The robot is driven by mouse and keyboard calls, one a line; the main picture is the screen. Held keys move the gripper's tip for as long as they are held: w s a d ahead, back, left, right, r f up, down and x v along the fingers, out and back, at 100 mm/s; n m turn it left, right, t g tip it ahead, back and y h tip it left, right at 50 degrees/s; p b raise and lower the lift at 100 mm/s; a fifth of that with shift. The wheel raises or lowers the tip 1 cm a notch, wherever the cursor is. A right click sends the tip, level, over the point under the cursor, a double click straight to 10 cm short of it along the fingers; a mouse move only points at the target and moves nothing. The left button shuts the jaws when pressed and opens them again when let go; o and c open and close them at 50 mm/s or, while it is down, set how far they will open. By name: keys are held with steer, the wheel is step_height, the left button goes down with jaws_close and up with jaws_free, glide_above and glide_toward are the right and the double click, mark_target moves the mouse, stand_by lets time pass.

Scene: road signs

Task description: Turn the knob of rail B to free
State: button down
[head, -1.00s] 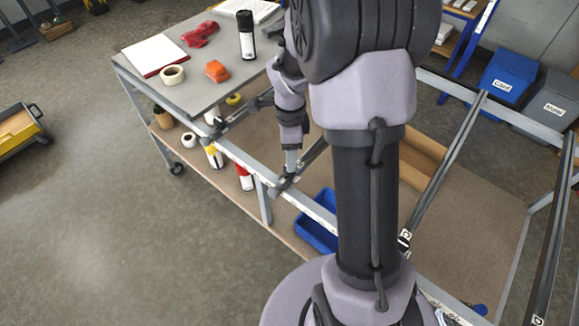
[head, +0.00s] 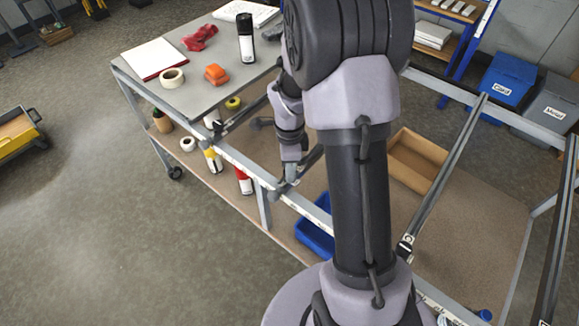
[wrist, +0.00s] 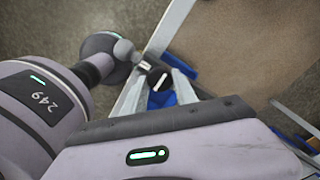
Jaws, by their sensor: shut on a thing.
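The knob of rail B (wrist: 158,79) is dark and round with a pale line across it. In the wrist view it sits between the pale fingers of my gripper (wrist: 160,74), which is shut on it. In the head view my gripper (head: 289,178) points down at the front end of rail B (head: 311,158), on the pale front beam. The knob is too small and covered there to make out. I cannot read its free mark or tell which setting its line points at.
Other dark rails cross the frame, one to the left (head: 245,108) and one to the right (head: 445,172). A grey worktop (head: 150,82) with a black can (head: 245,40) and tape stands at the left. A blue bin (head: 314,240) is below the frame.

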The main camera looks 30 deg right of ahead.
steer(key=n, duration=1.4)
steer(key=shift+p, duration=0.3)
steer(key=shift+n+p, duration=0.35)
steer(key=shift+n, duration=1.55)
steer(key=c, duration=1)
jaws_free()
steer(key=shift+o, duration=0.2)
